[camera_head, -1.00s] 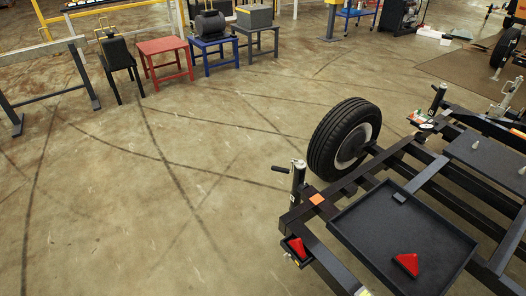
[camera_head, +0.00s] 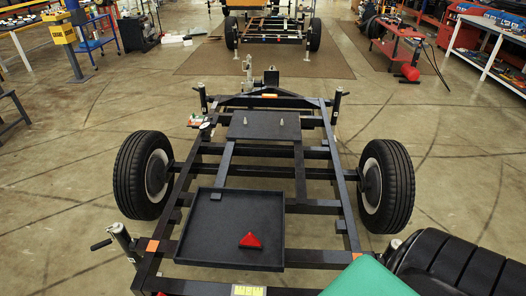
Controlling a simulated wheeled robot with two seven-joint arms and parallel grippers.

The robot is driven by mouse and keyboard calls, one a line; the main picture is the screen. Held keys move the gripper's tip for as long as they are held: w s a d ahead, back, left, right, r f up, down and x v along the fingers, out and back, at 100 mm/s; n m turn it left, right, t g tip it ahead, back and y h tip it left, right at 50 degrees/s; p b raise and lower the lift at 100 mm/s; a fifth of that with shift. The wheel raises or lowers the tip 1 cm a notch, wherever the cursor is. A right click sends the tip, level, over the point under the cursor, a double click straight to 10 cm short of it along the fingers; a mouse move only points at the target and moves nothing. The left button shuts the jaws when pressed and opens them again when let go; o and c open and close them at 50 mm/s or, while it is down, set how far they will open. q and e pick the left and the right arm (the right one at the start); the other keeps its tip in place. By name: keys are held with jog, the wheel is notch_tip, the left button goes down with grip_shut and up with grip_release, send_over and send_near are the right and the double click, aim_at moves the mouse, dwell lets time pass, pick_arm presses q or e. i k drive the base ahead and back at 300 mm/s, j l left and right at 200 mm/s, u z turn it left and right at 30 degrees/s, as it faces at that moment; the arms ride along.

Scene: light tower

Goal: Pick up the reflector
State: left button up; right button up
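A red triangular reflector (camera_head: 249,241) lies in the front right part of a shallow black tray (camera_head: 195,240). The tray rests on a black trailer frame (camera_head: 340,190). A sliver of another red piece (camera_head: 161,294) shows at the bottom edge, at the frame's near left corner, mostly cut off. Neither of my grippers is in view.
The frame has a left wheel (camera_head: 143,175) and a right wheel (camera_head: 385,186). A jack with a crank (camera_head: 120,240) stands at its near left corner. A green surface (camera_head: 370,278) and a black ribbed shape (camera_head: 455,265) fill the lower right.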

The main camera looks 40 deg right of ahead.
aim_at(249, 242)
jog(key=z, duration=1.1)
